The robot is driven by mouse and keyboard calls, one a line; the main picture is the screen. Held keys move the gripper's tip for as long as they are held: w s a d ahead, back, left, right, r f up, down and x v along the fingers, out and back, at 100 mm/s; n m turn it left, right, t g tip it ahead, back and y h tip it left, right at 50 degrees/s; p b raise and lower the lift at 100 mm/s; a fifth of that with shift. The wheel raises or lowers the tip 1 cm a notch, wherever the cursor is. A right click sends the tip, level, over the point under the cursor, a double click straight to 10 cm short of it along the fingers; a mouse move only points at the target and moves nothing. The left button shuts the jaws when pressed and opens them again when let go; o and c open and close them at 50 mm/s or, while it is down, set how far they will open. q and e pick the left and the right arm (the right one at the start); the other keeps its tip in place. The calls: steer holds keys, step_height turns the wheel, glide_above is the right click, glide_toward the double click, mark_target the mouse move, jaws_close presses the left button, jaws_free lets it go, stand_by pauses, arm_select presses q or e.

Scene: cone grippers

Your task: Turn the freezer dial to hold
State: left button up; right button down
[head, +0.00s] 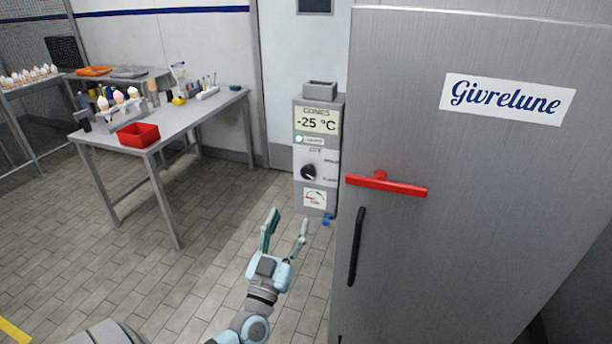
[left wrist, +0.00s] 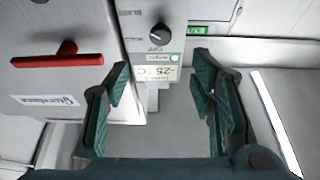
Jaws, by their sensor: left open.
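The freezer dial (head: 308,171) is a black round knob on a grey control box (head: 299,120), left of the freezer (head: 470,230). The box shows "-25 °C" above the dial and a small gauge below it. In the left wrist view the dial (left wrist: 160,35) appears upside down near the top, beyond the fingertips. I cannot read the dial's labels surely. My left gripper (head: 287,222) is open and empty, below and in front of the box, apart from the dial. Its two green-padded fingers (left wrist: 163,72) show in the left wrist view. My right gripper is not in view.
The freezer has a red bar handle (head: 386,184) and a black vertical handle (head: 356,246) close right of my left gripper. A metal table (head: 185,117) with a red bin (head: 138,134) and cones stands at left. The tiled floor between is clear.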

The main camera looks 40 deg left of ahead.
mark_target(307, 176)
arm_select(q)
steer(key=x, duration=1.2)
steer(key=shift+w+a+f, duration=0.2)
steer(key=shift+w, duration=0.1)
steer(key=shift+w+a+r+b, duration=0.15)
steer(key=shift+w+r+b, duration=0.15)
steer(key=shift+w, duration=0.15)
steer(key=shift+c, duration=0.5)
steer(key=c, duration=1)
steer(key=shift+c, duration=0.2)
